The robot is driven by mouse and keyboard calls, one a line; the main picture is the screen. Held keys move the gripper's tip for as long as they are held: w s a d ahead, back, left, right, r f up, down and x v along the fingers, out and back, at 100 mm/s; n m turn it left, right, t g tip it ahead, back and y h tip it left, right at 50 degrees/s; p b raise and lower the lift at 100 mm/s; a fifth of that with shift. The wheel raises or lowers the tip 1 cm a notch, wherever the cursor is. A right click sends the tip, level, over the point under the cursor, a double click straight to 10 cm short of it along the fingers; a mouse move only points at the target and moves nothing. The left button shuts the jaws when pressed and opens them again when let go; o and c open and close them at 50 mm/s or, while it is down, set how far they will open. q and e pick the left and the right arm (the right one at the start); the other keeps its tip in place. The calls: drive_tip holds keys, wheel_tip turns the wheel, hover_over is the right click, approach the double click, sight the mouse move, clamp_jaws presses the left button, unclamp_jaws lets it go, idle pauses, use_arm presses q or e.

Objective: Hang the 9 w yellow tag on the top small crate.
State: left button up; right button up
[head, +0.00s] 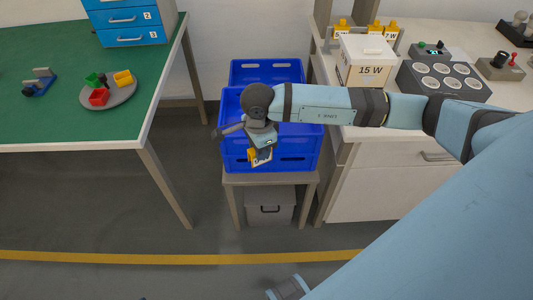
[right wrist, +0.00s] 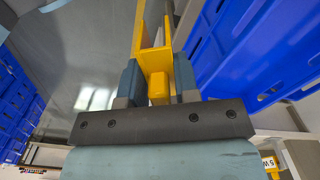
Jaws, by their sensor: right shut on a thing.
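My right gripper (head: 262,145) is shut on a yellow tag (head: 254,157) with a white face, whose writing I cannot read. The tag hangs tilted in front of the stacked blue crates. In the right wrist view the tag's yellow hook part (right wrist: 156,62) sits between the two fingers (right wrist: 158,85). The upper front blue crate (head: 308,134) is partly hidden behind my right arm. Another blue crate (head: 311,163) is below it. I cannot tell whether the tag touches a crate.
A further blue crate (head: 266,72) stands behind. The crates are on a low stand (head: 270,178) with a grey box (head: 269,207) below. A 15 W box (head: 366,73) and yellow tags (head: 375,28) are on the right bench. A green table (head: 50,115) stands left.

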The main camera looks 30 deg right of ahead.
drive_tip(key=f+m, duration=0.1)
drive_tip(key=s+f+m, duration=0.1)
drive_tip(key=m, duration=0.1)
drive_tip(key=d+f+m+b, duration=0.1)
drive_tip(key=m, duration=0.1)
drive_tip(key=shift+s+d+f, duration=0.1)
drive_tip(key=shift+s+f, duration=0.05)
drive_tip(key=shift+f, duration=0.15)
drive_tip(key=shift+w+d+b, duration=0.6)
drive_tip(key=shift+w+d, duration=0.65)
drive_tip(key=shift+w, duration=0.75)
drive_tip(key=shift+w+d+b, duration=0.6)
drive_tip(key=shift+w+d, duration=0.6)
drive_tip(key=shift+w, duration=0.75)
drive_tip(key=shift+w+d+b, duration=0.6)
drive_tip(key=shift+w+d, duration=0.65)
drive_tip(key=shift+w, duration=0.75)
drive_tip(key=shift+w+f+b, duration=0.15)
drive_tip(key=shift+f+b, duration=0.3)
drive_tip(key=shift+f, duration=0.2)
use_arm(q)
drive_tip(key=shift+w+d+f+t+b, duration=0.15)
drive_tip(key=shift+d+f+t+b, duration=0.1)
drive_tip(key=shift+f+b, duration=0.45)
drive_tip(key=shift+w+d+f+t+b, duration=0.15)
drive_tip(key=shift+d+f+t+b, duration=0.1)
drive_tip(key=shift+f+b, duration=0.35)
use_arm(e)
drive_tip(key=shift+f, duration=2.1)
